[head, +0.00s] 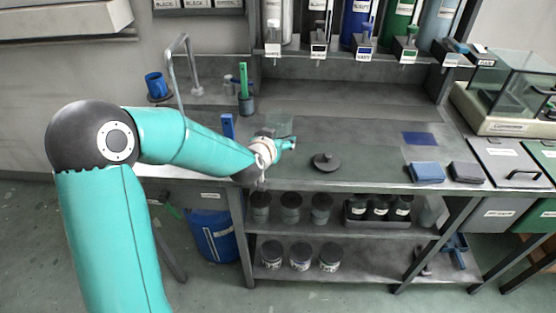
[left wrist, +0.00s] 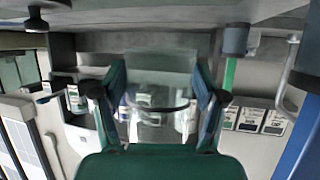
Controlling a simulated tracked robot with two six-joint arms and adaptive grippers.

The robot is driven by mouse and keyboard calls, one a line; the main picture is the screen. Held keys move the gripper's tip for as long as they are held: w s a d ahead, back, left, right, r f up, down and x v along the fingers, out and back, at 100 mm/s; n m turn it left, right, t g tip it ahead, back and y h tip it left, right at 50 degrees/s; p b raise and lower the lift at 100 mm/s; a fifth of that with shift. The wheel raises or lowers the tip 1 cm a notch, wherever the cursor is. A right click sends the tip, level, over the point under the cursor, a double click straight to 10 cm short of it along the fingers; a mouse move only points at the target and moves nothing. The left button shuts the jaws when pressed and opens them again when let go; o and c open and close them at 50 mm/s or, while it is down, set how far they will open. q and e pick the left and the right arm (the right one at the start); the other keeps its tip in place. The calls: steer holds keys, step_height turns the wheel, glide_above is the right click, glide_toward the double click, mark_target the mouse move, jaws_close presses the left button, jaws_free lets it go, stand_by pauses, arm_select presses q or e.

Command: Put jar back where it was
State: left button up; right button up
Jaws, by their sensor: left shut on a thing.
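My left gripper (head: 284,146) is over the workbench (head: 365,150), at its left-middle part. In the left wrist view my left gripper (left wrist: 157,90) is shut on a clear glass jar (left wrist: 160,65), with a finger on each side. The jar (head: 279,124) shows faintly in the head view just behind the gripper. Its lower part is partly hidden, and I cannot tell whether it touches the bench. A dark round lid with a knob (head: 326,162) lies on the bench to the right of the gripper; it also shows in the left wrist view (left wrist: 37,20). My right gripper is not in view.
A blue upright object (head: 228,126) and a dark cup with a green tool (head: 246,104) stand left of the jar. A tap (head: 182,62) and blue mug (head: 156,86) are farther left. The bench middle is mostly clear.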

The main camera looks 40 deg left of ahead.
arm_select(q)
step_height(320, 180, down, 6)
steer(key=shift+r, duration=0.15)
stand_by(0.4)
steer(key=o, duration=1.8)
steer(key=shift+c, duration=0.2)
